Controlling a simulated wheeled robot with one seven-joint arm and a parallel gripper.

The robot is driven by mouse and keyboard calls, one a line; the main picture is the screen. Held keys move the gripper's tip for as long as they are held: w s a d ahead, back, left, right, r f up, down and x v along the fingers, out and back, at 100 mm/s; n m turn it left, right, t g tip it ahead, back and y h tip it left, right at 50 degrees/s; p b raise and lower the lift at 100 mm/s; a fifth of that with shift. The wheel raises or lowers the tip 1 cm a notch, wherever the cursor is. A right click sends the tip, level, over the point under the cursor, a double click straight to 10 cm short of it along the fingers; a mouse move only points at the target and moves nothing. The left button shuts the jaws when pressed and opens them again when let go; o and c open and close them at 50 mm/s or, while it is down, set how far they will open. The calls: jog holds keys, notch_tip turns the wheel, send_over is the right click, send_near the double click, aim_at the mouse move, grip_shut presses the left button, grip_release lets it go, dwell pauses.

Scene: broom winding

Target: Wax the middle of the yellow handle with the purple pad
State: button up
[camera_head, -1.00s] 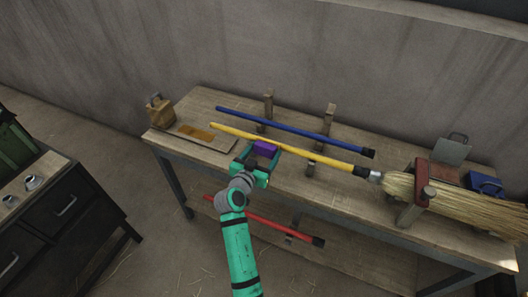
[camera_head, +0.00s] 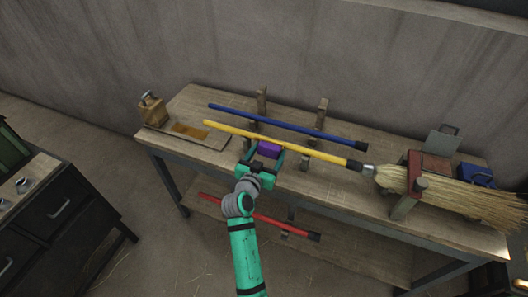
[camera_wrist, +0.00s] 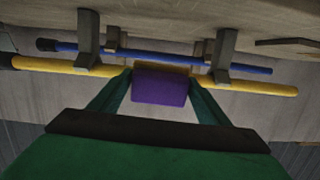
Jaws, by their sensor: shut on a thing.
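The yellow handle (camera_head: 300,149) runs across the bench, with its black-sleeved right end joined to a straw broom head (camera_head: 460,196). It rests on wooden posts and also shows in the wrist view (camera_wrist: 66,66). My gripper (camera_head: 263,158) is shut on the purple pad (camera_head: 269,149), which sits between the fingers in the wrist view (camera_wrist: 160,88). The pad is at the front side of the handle, left of its middle. The wrist view shows the pad overlapping the handle's line; I cannot tell whether they touch.
A blue handle (camera_head: 290,127) lies behind on posts, and a red one (camera_head: 262,219) on the lower shelf. A tray with an amber patch (camera_head: 205,142) and a wooden block (camera_head: 152,110) stand left. A red clamp (camera_head: 412,175) holds the broom at right.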

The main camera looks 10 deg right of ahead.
jog(key=shift+s+d, duration=0.5)
jog(key=shift+d, duration=0.35)
jog(key=shift+s+d, duration=0.5)
jog(key=shift+d, duration=0.35)
jog(key=shift+s+d, duration=0.5)
jog(key=shift+d, duration=0.35)
jog(key=f+v, duration=0.1)
jog(key=v, duration=0.5)
jog(key=shift+r, duration=0.45)
jog(key=shift+a, duration=0.1)
jog(key=shift+v, duration=1.5)
jog(key=shift+w, duration=0.1)
